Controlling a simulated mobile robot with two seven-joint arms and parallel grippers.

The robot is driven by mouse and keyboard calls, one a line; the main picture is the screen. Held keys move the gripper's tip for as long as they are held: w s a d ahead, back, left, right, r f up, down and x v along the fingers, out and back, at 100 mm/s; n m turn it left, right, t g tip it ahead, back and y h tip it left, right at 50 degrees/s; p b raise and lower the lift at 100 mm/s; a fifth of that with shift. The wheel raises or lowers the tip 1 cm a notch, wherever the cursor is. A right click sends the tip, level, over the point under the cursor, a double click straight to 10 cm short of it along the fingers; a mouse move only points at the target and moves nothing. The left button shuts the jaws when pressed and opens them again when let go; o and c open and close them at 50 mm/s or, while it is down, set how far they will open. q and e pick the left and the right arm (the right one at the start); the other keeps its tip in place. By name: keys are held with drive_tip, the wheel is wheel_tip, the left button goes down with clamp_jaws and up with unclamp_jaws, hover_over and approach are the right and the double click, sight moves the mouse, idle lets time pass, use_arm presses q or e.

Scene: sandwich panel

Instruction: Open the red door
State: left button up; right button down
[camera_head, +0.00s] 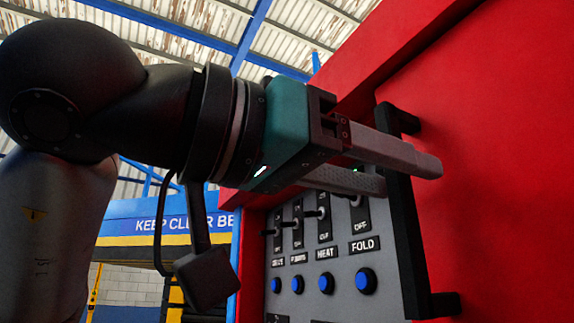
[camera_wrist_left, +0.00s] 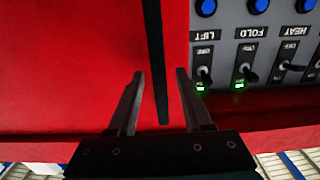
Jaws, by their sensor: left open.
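The red door (camera_head: 510,180) fills the right side of the head view and the left side of the left wrist view (camera_wrist_left: 60,70). Its long black bar handle (camera_head: 405,240) runs near the door edge beside the grey panel. My left gripper (camera_head: 408,176) is open at the upper part of the handle. Its two fingers lie on either side of the bar, which also shows between them in the left wrist view (camera_wrist_left: 155,60). I cannot tell whether either finger touches it. The door looks shut. My right gripper is not in view.
A grey control panel (camera_head: 350,300) with blue buttons, toggle switches and labels lies just left of the handle, close to the fingers. Two green lights glow there in the left wrist view. A blue sign beam (camera_head: 170,226) and brick wall stand farther back.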

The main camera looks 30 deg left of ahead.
use_arm(q)
drive_tip(key=v, duration=1.4)
